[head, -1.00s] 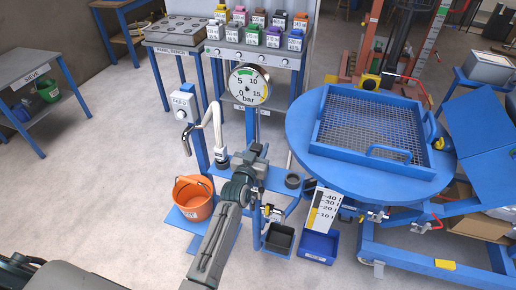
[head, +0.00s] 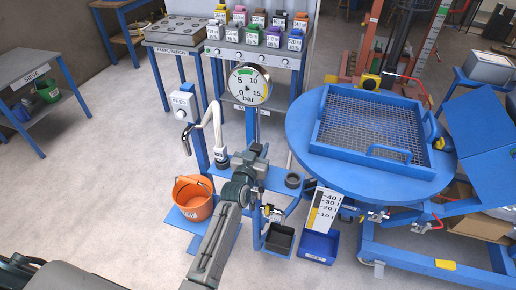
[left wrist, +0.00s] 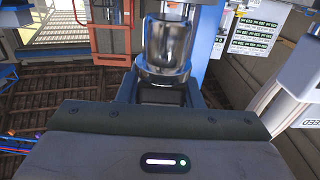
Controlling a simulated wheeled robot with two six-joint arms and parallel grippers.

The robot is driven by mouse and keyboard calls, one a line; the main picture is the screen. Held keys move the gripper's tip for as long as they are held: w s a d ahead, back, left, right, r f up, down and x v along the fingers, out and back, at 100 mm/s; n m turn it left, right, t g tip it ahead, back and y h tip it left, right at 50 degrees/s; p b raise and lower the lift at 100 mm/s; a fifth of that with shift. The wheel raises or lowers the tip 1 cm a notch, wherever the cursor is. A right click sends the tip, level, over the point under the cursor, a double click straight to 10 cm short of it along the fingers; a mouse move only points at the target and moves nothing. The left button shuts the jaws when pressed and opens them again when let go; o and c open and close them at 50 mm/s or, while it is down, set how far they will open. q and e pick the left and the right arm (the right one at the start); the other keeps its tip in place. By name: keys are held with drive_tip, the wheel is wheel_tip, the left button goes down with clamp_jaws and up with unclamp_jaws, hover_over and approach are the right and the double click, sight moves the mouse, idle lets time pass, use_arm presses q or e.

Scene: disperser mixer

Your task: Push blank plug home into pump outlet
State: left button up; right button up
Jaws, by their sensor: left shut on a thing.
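My left gripper (head: 256,157) is at the blue pump stand (head: 272,178), just below the pressure gauge (head: 249,84). In the left wrist view a shiny metal cylinder (left wrist: 168,45) stands upright straight ahead of the jaws. I cannot tell whether it is the pump outlet or another pump part. I cannot tell whether plug and outlet touch. In the head view my arm and gripper hide both. My right gripper is not in view.
A bent white pipe (head: 217,133) rises left of my gripper. An orange bucket (head: 193,198) stands on the lower left shelf. A dark ring (head: 292,181) lies on the stand. A round blue table with a mesh sieve (head: 369,128) is close on the right.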

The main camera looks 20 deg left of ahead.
use_arm(q)
drive_tip(key=shift+f+b, duration=1.85)
drive_tip(key=shift+f, duration=0.1)
drive_tip(key=o, duration=1)
drive_tip(key=shift+o, duration=1)
drive_tip(key=shift+s, duration=0.1)
drive_tip(key=s+b, duration=0.3)
drive_tip(key=s, duration=0.7)
drive_tip(key=shift+s+a, duration=0.15)
drive_tip(key=shift+s, duration=0.2)
